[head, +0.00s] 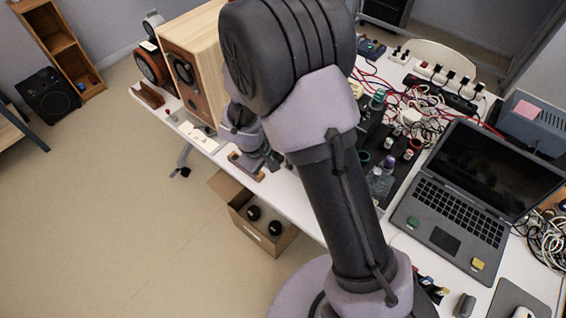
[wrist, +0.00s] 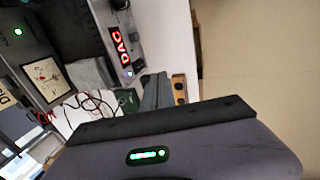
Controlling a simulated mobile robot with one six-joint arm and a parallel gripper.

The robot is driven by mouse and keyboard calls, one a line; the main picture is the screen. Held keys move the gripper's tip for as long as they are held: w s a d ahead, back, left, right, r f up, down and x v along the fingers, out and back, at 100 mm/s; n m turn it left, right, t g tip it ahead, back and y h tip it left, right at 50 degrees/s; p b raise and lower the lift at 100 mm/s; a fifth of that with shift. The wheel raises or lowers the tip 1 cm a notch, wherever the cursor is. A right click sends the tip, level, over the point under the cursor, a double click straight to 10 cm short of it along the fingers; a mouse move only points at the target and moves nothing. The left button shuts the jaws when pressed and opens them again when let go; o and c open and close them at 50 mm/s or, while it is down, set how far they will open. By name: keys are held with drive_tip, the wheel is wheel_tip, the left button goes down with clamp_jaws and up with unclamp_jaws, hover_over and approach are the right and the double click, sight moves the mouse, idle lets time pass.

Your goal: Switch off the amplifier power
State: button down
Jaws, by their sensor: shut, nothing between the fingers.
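My gripper (head: 270,160) is above the near table edge in the head view, partly hidden by my own arm. In the wrist view my gripper (wrist: 154,82) shows as grey fingers held together, with nothing between them. A dark device with a lit green light (wrist: 17,31) is at the upper left of the wrist view. Near it is a cream-faced meter (wrist: 45,80). I cannot tell which of these belongs to the amplifier, or whether its power switch is in view. A device with a red "DAC" display (wrist: 121,46) is left of my fingers, apparently apart from them.
A wooden speaker (head: 190,65) stands on the white table (head: 310,215). Red cables (head: 385,88), bottles and a laptop (head: 480,175) crowd the right side. An open cardboard box (head: 265,232) is below the table edge.

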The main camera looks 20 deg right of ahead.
drive_tip(key=b+x, duration=0.1)
drive_tip(key=x, duration=0.2)
drive_tip(key=b+x, duration=0.1)
drive_tip(key=x, duration=0.2)
drive_tip(key=b+x, duration=0.2)
drive_tip(key=x, duration=0.1)
drive_tip(key=shift+s+a+f, duration=0.1)
drive_tip(key=shift+s+f, duration=0.1)
drive_tip(key=shift+f, duration=0.2)
drive_tip(key=shift+w+d+f, duration=0.1)
drive_tip(key=shift+w+d, duration=0.55)
drive_tip(key=shift+d, duration=0.2)
drive_tip(key=shift+w+d+f, duration=0.15)
drive_tip(key=shift+w+d, duration=0.45)
drive_tip(key=shift+d, duration=0.25)
drive_tip(key=shift+w+d+f+b, duration=0.15)
drive_tip(key=shift+f+b, duration=0.15)
drive_tip(key=shift+b, duration=0.15)
drive_tip(key=shift+r, duration=0.25)
